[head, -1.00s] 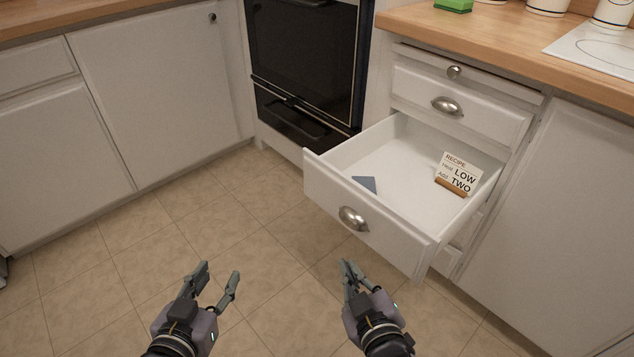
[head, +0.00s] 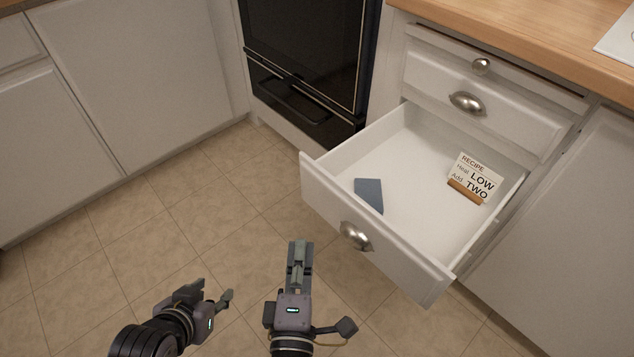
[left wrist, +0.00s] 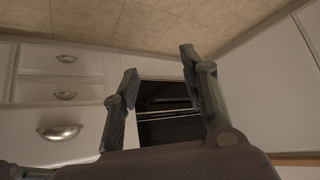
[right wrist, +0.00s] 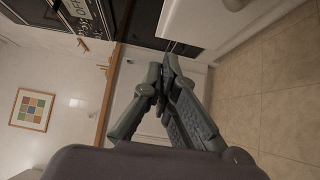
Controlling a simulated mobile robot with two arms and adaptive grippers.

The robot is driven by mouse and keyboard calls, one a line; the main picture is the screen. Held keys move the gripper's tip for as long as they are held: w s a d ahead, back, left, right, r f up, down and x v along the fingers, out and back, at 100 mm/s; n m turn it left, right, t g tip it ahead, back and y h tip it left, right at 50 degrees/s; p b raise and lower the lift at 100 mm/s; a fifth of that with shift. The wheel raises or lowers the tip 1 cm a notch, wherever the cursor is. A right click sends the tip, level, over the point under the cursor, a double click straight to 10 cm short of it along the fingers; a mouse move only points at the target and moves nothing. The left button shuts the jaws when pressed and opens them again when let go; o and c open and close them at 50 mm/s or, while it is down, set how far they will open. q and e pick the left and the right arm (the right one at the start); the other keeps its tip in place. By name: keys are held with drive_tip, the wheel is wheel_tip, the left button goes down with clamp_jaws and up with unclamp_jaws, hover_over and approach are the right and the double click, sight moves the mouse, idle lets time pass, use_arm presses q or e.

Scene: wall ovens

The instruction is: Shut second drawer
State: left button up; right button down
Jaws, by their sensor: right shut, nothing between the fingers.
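The open drawer (head: 375,237) is white, sits below a shut top drawer (head: 487,108), and is pulled far out of the cabinet. Its metal cup handle (head: 355,236) is on the front panel. Inside are a blue-grey block (head: 369,195) and a recipe card (head: 475,178) on a wooden stand. My right gripper (head: 300,246) is shut and empty, left of the handle and apart from the front in the head view. My left gripper (head: 212,290) is open and empty, further left over the floor. In the left wrist view, a cup handle (left wrist: 60,131) shows at lower left.
A dark wall oven (head: 305,60) stands left of the drawer. White cabinets (head: 130,85) line the left side, and a wooden counter (head: 520,40) runs above the drawers. The tiled floor (head: 190,220) is clear.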

approach(321, 177)
drive_tip(key=w+a, duration=0.1)
drive_tip(key=a, duration=0.2)
use_arm(q)
drive_tip(key=shift+w+d+r+t+b, duration=0.15)
drive_tip(key=shift+w+d+r+t, duration=0.05)
drive_tip(key=shift+w+r+t, duration=0.25)
drive_tip(key=shift+w+d+r+t+b, duration=0.15)
drive_tip(key=shift+w+r+t, duration=0.2)
drive_tip(key=shift+w+r, duration=0.15)
use_arm(e)
drive_tip(key=shift+w+d+f, duration=0.15)
drive_tip(key=shift+w+d, duration=1.65)
